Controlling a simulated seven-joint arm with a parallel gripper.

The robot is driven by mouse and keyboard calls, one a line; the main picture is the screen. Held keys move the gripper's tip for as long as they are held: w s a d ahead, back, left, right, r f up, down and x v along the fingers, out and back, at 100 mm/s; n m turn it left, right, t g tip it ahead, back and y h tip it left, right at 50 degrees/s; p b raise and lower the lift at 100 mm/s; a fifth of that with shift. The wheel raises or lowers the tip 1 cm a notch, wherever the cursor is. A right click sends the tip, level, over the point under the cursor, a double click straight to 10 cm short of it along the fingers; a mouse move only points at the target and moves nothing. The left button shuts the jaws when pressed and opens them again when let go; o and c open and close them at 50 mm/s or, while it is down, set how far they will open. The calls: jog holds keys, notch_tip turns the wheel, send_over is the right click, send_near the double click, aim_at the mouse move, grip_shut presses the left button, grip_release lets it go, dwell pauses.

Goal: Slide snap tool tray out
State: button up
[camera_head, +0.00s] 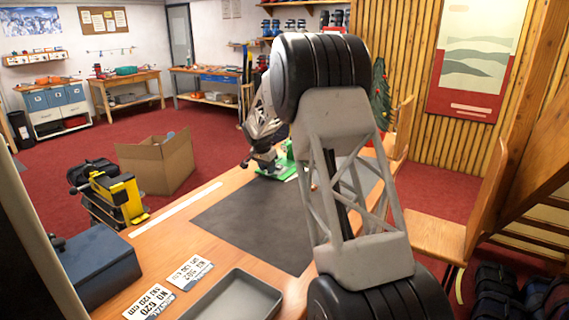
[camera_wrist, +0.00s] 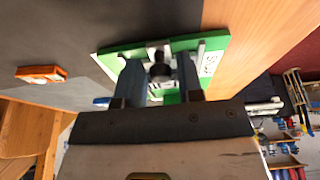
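The snap tool tray (camera_head: 280,170), a green board, lies on the bench beyond the dark mat, partly hidden by my arm. In the wrist view the green tray (camera_wrist: 212,45) has a white label at its right and grey metal parts at its middle. A dark rounded knob (camera_wrist: 160,70) stands up from it. My gripper (camera_wrist: 160,62) points at the tray with its two fingers apart, one on each side of the knob. Gaps show between fingers and knob, so it is open and not clamped. Fingertip contact with the board cannot be told.
An orange block (camera_wrist: 41,74) lies on the dark mat (camera_head: 232,215). A grey bin (camera_head: 235,300), printed cards (camera_head: 190,272) and a white strip (camera_head: 177,210) lie on the near bench. A blue box (camera_head: 95,265) and a yellow tool (camera_head: 118,195) stand left. The mat is largely clear.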

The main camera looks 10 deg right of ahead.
jog(key=shift+r, duration=0.15)
jog(key=shift+r, duration=2.85)
jog(key=shift+r, duration=2)
